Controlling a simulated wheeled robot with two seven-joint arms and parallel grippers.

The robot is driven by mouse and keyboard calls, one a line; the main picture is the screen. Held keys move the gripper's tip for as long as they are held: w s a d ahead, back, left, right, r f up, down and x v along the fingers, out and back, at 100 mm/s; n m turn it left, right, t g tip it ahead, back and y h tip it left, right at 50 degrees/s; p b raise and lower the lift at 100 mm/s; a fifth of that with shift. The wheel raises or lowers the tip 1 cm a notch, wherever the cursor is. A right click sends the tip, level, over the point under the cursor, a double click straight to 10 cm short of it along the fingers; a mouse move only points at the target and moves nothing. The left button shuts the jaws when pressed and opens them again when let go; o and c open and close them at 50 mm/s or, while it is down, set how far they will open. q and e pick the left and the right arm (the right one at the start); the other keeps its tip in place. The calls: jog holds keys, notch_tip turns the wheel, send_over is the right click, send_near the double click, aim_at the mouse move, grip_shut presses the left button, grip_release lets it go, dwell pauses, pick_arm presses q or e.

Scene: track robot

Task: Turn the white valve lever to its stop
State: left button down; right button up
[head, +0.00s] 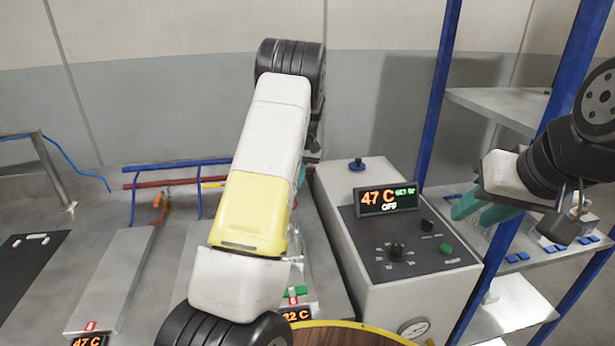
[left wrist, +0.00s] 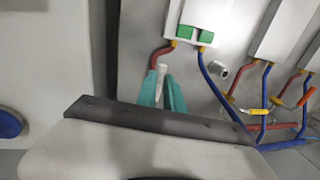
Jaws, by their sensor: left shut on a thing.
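In the left wrist view the white valve lever (left wrist: 161,76) stands between the two teal fingers of my left gripper (left wrist: 163,92), which is shut on it. The lever is at the red pipe by a grey panel with two green blocks. In the head view my left arm covers the lever and most of this gripper; only a sliver of teal (head: 302,173) shows. My right gripper (head: 483,211) is at the right of the head view, its teal fingers apart with nothing seen between them, in front of the blue-posted shelf.
A grey control box (head: 362,262) with a display reading 47 C and OFF stands right of my left arm. A yellow lever (left wrist: 255,112) and an orange lever (left wrist: 306,97) sit on neighbouring pipes. Blue-posted shelves (head: 497,104) stand at the right. A round yellow-edged top (head: 345,336) is in front.

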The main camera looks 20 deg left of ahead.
pick_arm(q)
jog(key=shift+w, duration=0.1)
dwell(0.4)
jog(key=c, duration=1.5)
grip_release()
jog(key=shift+o, duration=0.2)
jog(key=shift+d+r, duration=0.1)
jog(key=shift+r, duration=0.05)
notch_tip(320, 180, up, 7)
jog(key=d, duration=0.1)
jog(key=shift+w+d+r, duration=0.2)
jog(key=shift+w, duration=0.1)
